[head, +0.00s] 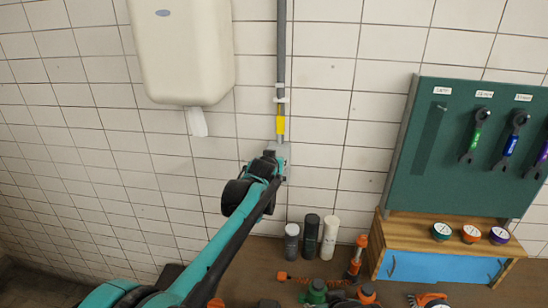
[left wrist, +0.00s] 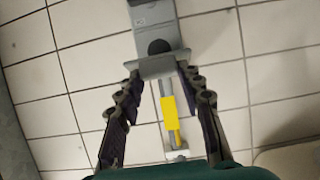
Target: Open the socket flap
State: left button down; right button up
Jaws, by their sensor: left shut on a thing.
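The grey socket (head: 284,158) is on the tiled wall at the lower end of a grey conduit, largely hidden behind my left gripper (head: 268,162) in the head view. In the left wrist view the socket (left wrist: 153,18) is at the top, with a dark round spot and a lighter grey flap (left wrist: 166,65) sticking out towards the camera. The fingers of my left gripper (left wrist: 160,78) stand on either side of the flap, with their tips against its side edges. They are shut on it. I cannot tell how far the flap is raised. My right gripper is in neither view.
A yellow sleeve (head: 280,125) is on the conduit (head: 282,50) just above the socket. A cream dispenser (head: 183,50) hangs to the left. A green tool board (head: 470,150) is at the right. Bottles (head: 330,236) and tools stand on the brown bench (head: 260,262) below.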

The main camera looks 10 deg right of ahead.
pick_arm(q)
jog(key=r+g+p, duration=0.1)
jog(key=p, duration=0.2)
jog(key=w+r+g+y+p, duration=0.1)
jog(key=r+g+p, duration=0.1)
jog(key=p, duration=0.2)
jog(key=r+g+p, duration=0.2)
jog(key=p, duration=0.2)
jog(key=shift+w+d+r+y, duration=0.2)
jog(key=shift+d+y, duration=0.05)
jog(key=shift+y, duration=0.05)
jog(key=shift+w+g, duration=0.15)
jog(key=shift+g, duration=0.25)
jog(key=shift+w+d+r+p, duration=0.15)
jog(key=shift+w+r+p, duration=0.35)
jog(key=shift+r+p, duration=0.3)
jog(key=shift+f, duration=0.1)
jog(key=c, duration=1)
grip_release()
jog(key=shift+w, duration=0.1)
jog(key=shift+o, duration=0.2)
jog(key=shift+w+d+f, duration=0.1)
jog(key=shift+f, duration=0.05)
